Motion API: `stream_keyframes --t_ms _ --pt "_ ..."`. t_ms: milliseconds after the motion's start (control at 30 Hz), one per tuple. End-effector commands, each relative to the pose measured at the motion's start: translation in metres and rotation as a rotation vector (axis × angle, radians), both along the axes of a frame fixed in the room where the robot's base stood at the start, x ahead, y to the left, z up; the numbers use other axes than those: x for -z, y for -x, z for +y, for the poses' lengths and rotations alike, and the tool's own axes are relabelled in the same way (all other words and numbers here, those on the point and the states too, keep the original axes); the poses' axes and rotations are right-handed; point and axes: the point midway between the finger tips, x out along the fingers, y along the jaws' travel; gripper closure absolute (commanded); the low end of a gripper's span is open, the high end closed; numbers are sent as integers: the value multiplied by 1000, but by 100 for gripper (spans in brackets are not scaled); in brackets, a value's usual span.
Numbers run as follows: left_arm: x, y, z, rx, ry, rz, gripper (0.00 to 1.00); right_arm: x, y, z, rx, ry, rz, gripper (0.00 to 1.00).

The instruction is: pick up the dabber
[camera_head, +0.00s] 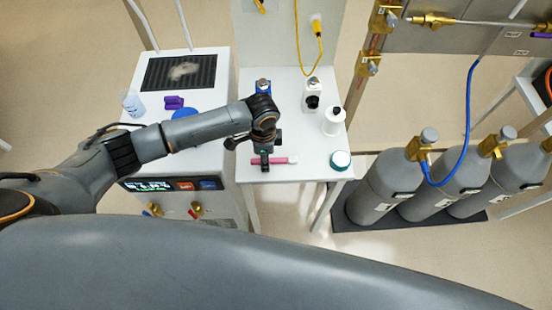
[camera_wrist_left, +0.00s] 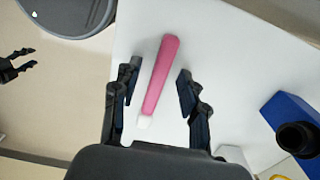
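The dabber, a pink stick with a white end, lies on the white table (camera_head: 300,140) in the head view (camera_head: 284,160). In the left wrist view the dabber (camera_wrist_left: 160,75) lies between the fingers. My left gripper (camera_head: 264,161) is over it, pointing down, and partly hides it. In the left wrist view my left gripper (camera_wrist_left: 158,84) is open, with a finger on each side of the dabber and gaps showing. A second dark gripper, my right one (camera_wrist_left: 28,58), shows small at the left of that view, fingers apart, empty.
A blue item (camera_head: 263,85), a white-and-black device (camera_head: 312,95), a white bottle (camera_head: 333,121) and a teal-lidded jar (camera_head: 340,160) stand on the table. Left is a bench (camera_head: 215,70) with a beaker (camera_head: 131,103). Grey gas cylinders (camera_head: 385,185) stand right.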

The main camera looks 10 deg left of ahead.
Motion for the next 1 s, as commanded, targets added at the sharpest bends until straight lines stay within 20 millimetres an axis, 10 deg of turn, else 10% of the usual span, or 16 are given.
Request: stream_keyframes --t_ms 200,667,1000 --pt "0 0 0 -1 0 0 99 0 0 0 0 0 0 60" --pt "-6 -1 0 -1 2 -2 100 1 0 2 0 -2 0 60" --pt "-62 23 -16 5 6 -4 100 11 0 3 0 -4 1 60"
